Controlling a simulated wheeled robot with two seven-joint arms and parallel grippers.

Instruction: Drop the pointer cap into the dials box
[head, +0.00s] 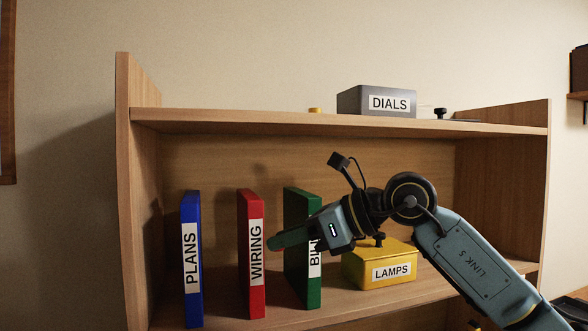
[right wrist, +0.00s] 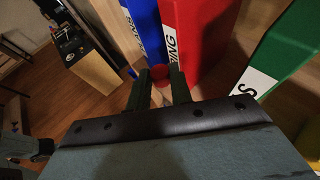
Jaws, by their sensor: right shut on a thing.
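The grey dials box (head: 375,103) stands on the top board of the shelf, with its white DIALS label facing me. My right gripper (head: 280,241) is low, in front of the green binder and left of the yellow LAMPS box, well below the dials box. In the right wrist view my right gripper (right wrist: 160,88) has its fingers close together on a small red piece (right wrist: 160,72), which I take to be the pointer cap. The piece is mostly hidden by the fingers, and I cannot make it out in the head view. My left gripper is not in view.
Blue (head: 191,255), red (head: 251,252) and green (head: 298,205) binders stand on the lower board, beside the lidded yellow LAMPS box (head: 366,270). A small yellow thing (head: 315,110) and a black knob (head: 440,113) flank the dials box. The top board (head: 230,118) is clear at left.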

